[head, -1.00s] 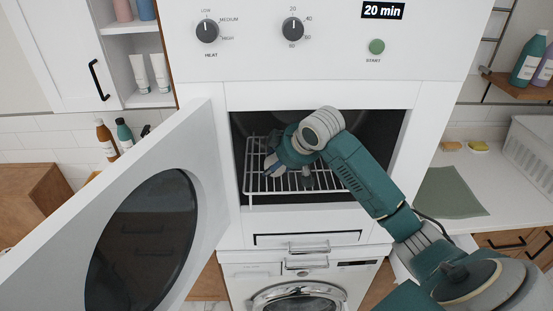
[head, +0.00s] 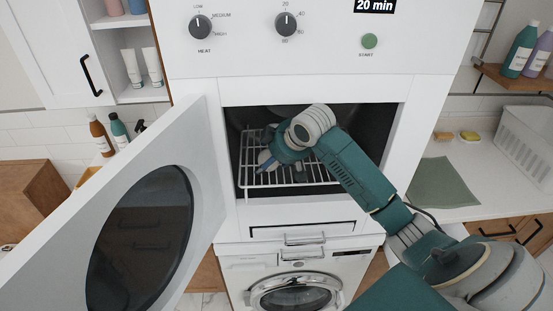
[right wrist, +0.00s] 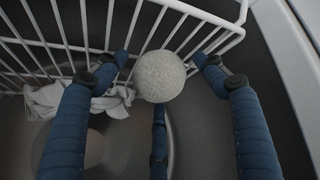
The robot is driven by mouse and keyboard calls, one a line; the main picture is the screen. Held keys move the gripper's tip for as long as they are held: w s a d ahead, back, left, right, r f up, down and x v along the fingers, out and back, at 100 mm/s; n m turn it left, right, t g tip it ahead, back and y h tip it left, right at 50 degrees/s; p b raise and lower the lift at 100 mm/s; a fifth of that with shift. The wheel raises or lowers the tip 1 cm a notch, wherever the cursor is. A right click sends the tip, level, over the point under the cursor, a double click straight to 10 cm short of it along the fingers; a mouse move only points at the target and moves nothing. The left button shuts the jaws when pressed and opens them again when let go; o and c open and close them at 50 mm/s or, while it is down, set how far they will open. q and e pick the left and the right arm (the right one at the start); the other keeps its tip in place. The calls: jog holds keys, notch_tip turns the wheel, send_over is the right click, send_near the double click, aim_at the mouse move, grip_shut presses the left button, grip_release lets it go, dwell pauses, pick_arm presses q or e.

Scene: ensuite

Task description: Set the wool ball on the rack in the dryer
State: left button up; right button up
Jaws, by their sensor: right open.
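The wool ball (right wrist: 159,76) is pale, round and speckled. In the right wrist view it sits against the bars of the white wire rack (right wrist: 62,38), between the spread blue fingers of my right gripper (right wrist: 160,80). The side fingers stand apart from it; the third finger is below it in the picture, and contact there is unclear. In the head view my right gripper (head: 266,162) is inside the dryer over the left part of the rack (head: 290,184), and I cannot clearly make out the ball there. My left gripper is out of view.
The dryer door (head: 205,180) stands open to the left. The opening's white frame (head: 400,150) is close to my right arm. A washing machine (head: 295,285) is below; a counter (head: 480,190) is at right.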

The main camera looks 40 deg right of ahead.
jog(key=b+v, duration=0.2)
jog(key=v, duration=0.3)
jog(key=shift+s+d+b, duration=0.1)
jog(key=shift+s+b, duration=0.15)
jog(key=shift+b, duration=0.05)
jog(key=s+b, duration=0.4)
jog(key=s, duration=0.7)
jog(key=shift+s+a+b, duration=0.2)
jog(key=shift+s+b, duration=0.1)
jog(key=shift+b, duration=0.1)
